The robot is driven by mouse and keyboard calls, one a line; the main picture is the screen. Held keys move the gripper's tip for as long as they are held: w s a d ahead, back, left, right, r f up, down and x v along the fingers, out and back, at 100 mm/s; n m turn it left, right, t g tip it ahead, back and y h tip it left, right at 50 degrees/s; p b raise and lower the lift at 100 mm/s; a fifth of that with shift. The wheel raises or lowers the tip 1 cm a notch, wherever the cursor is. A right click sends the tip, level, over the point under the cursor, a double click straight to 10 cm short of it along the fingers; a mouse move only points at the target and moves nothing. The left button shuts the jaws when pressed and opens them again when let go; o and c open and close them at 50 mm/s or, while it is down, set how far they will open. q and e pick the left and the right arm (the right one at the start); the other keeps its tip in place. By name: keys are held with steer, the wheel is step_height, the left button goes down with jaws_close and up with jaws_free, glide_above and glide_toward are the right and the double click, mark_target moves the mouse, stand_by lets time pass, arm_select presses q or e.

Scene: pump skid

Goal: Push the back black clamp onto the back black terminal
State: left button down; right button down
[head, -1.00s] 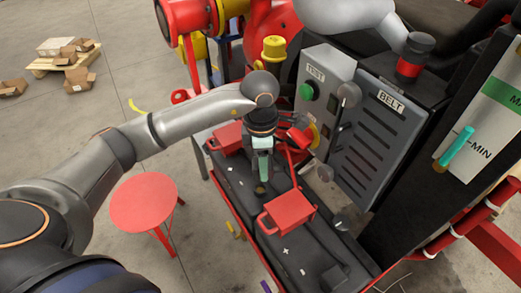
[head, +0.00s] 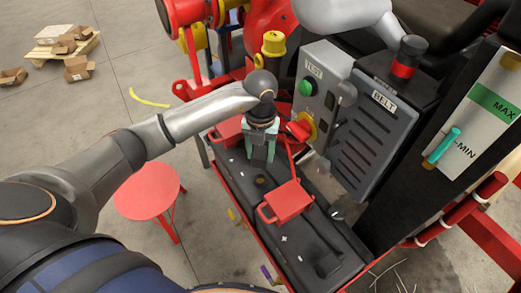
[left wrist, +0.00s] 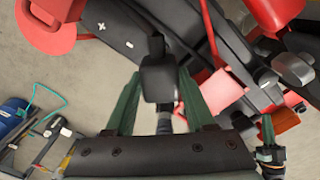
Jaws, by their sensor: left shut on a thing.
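My left gripper (head: 261,152) points down over the far part of the black batteries (head: 238,172). Its two green fingers are shut on the back black clamp (left wrist: 160,80), which shows between them in the left wrist view. In the head view the clamp is mostly hidden by the fingers. A small round dark post, seemingly the back black terminal (head: 260,182), shows on the battery top a little in front of the fingertips. I cannot tell whether clamp and terminal touch.
A red cover (head: 288,202) stands on the battery tops, close to the gripper. A second red cover (head: 228,132) lies behind. The grey TEST box (head: 322,85) and BELT panel (head: 372,140) rise close on the right. A red stool (head: 147,190) stands left.

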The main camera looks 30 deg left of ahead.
arm_select(q)
steer(key=shift+f+b, duration=1.6)
steer(key=shift+f, duration=0.7)
steer(key=shift+f+b, duration=1.35)
steer(key=shift+f, duration=0.45)
steer(key=shift+c, duration=0.9)
jaws_free()
step_height(320, 180, up, 13)
steer(key=shift+f, duration=0.2)
steer(key=shift+s, duration=0.1)
